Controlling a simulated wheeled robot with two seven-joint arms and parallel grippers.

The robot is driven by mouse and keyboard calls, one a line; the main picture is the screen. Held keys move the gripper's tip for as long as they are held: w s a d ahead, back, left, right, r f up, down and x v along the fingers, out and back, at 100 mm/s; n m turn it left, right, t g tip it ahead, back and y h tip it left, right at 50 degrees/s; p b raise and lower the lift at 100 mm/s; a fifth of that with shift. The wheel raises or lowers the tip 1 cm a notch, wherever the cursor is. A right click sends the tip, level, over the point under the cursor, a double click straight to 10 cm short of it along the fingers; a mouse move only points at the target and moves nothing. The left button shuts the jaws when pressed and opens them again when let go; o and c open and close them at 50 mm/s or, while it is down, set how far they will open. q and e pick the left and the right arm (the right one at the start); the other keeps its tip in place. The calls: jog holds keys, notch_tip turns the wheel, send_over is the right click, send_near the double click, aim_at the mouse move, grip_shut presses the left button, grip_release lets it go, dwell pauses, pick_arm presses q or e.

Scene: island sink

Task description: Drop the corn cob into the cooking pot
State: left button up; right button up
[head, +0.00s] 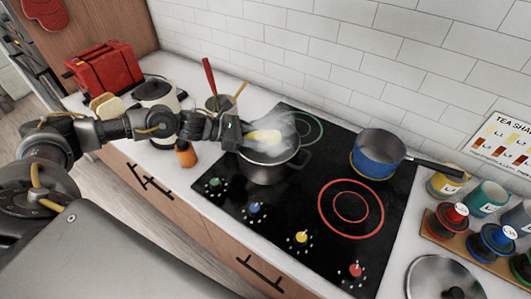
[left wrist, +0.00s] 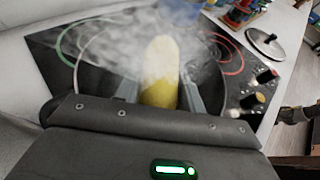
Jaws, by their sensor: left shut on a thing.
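The yellow corn cob (head: 263,136) is held by my left gripper (head: 245,136), which reaches in from the left in the head view. In the left wrist view, the corn cob (left wrist: 161,72) sticks out between the two fingers of the left gripper (left wrist: 160,92), which are shut on it. The dark cooking pot (head: 268,171) stands on the cooktop, steaming. The corn is above the pot's opening. Steam partly hides the corn and the pot's inside in both views. My right gripper is not in view.
A blue saucepan (head: 377,155) stands on the black cooktop (head: 290,213) to the right. An orange bottle (head: 185,153) and a white pot (head: 157,98) stand left of the cooking pot. Mugs and jars crowd the right counter, near a glass lid (head: 445,280).

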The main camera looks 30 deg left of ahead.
pick_arm(q)
jog(key=o, duration=1)
jog(key=shift+o, duration=0.9)
jog(key=shift+s+a, duration=0.2)
jog(key=shift+a, duration=0.1)
jog(key=b+v, duration=0.5)
jog(key=v, duration=0.5)
jog(key=shift+r, duration=0.25)
